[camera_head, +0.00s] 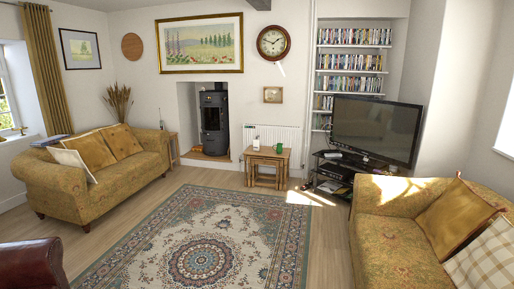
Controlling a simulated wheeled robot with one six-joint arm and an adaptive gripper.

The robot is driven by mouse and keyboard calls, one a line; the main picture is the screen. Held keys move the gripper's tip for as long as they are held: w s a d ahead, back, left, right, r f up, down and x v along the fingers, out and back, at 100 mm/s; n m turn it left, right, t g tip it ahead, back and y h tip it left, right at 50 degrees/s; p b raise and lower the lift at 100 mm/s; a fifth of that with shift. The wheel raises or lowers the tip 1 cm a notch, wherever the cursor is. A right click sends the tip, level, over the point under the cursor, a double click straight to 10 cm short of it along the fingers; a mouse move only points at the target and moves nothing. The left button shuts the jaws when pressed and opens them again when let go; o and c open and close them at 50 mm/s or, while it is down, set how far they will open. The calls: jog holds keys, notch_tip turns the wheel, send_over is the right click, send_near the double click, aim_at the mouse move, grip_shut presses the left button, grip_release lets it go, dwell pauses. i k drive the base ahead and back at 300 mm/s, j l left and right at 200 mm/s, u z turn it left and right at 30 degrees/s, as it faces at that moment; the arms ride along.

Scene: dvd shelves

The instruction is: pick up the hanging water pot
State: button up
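I cannot make out a hanging water pot for certain in the head view. A small wooden nest of tables (268,158) stands by the far wall, in front of a white radiator. On its top are a small white item (256,144) and a small green item (279,148). Both are too small to identify surely. My gripper is not in view.
A patterned rug (205,240) covers the open middle floor. A yellow sofa (95,165) stands left, another (390,240) at right front. A television (375,130) on a black stand and DVD shelves (350,62) are at back right. A black stove (214,122) sits in an alcove.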

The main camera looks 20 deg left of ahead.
aim_at(256, 142)
jog(key=i+j+u, duration=0.15)
jog(key=u, duration=0.35)
jog(key=i+u, duration=0.25)
jog(key=u, duration=0.25)
jog(key=i, duration=7.65)
jog(key=i+z, duration=0.2)
jog(key=i, duration=0.25)
jog(key=i+j+z, duration=0.2)
jog(key=i, duration=0.25)
jog(key=i+j+z, duration=0.2)
jog(key=i, duration=0.3)
jog(key=l+z, duration=0.1)
jog(key=z, duration=0.15)
